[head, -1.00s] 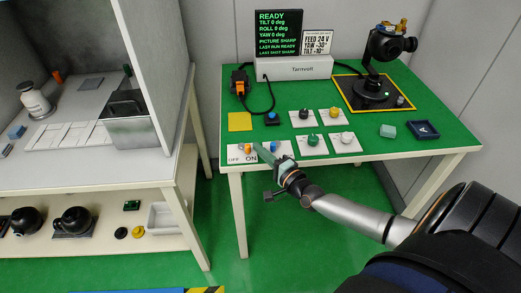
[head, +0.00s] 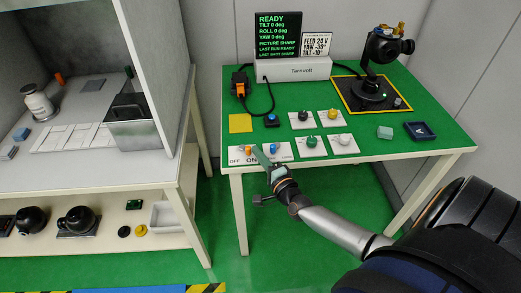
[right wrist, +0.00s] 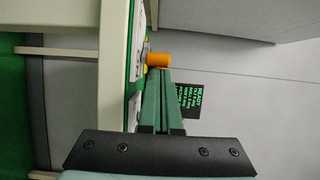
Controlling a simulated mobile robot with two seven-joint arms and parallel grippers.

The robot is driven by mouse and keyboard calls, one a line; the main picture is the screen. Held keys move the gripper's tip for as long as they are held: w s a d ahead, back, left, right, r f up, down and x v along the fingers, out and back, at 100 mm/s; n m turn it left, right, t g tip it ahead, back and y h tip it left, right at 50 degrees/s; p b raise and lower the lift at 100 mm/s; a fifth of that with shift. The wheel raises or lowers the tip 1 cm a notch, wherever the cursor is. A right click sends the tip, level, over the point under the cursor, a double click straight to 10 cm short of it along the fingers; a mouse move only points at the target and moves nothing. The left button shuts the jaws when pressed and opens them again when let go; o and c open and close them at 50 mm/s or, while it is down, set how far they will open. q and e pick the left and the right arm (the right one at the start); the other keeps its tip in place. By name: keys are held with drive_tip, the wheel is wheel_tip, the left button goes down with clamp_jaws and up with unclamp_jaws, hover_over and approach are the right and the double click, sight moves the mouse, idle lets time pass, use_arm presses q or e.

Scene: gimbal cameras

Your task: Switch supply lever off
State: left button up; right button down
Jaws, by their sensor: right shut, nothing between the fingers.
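The handle shows nearer the ON mark in the head view. The fingers partly cover the panel. My left gripper is not in view.
White plates with knobs (head: 310,142) lie behind. A display (head: 278,35) reads READY above a white box (head: 293,69). A camera gimbal (head: 375,87) stands at the back right.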

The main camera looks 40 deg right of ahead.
drive_tip(key=shift+a+r+m+h+p, duration=0.1)
drive_tip(key=shift+a+m+h+p, duration=0.4)
drive_tip(key=shift+m+h+p, duration=0.6)
drive_tip(key=h, duration=0.1)
drive_tip(key=a+m+g+h, duration=0.1)
drive_tip(key=shift+h+p, duration=0.3)
drive_tip(key=shift+p, duration=0.1)
drive_tip(key=shift+a, duration=0.55)
drive_tip(key=shift+w+a, duration=0.35)
drive_tip(key=shift+a, duration=0.35)
drive_tip(key=p, duration=0.3)
approach(245, 160)
drive_tip(key=shift+s+a+r, duration=0.4)
drive_tip(key=shift+s+r, duration=0.1)
drive_tip(key=shift+s, duration=0.2)
drive_tip(key=shift+s+a+r, duration=0.35)
drive_tip(key=shift+s+r, duration=0.1)
drive_tip(key=shift+s, duration=0.25)
drive_tip(key=shift+s+a+r, duration=0.4)
drive_tip(key=shift+s+r, duration=0.1)
drive_tip(key=shift+s, duration=0.2)
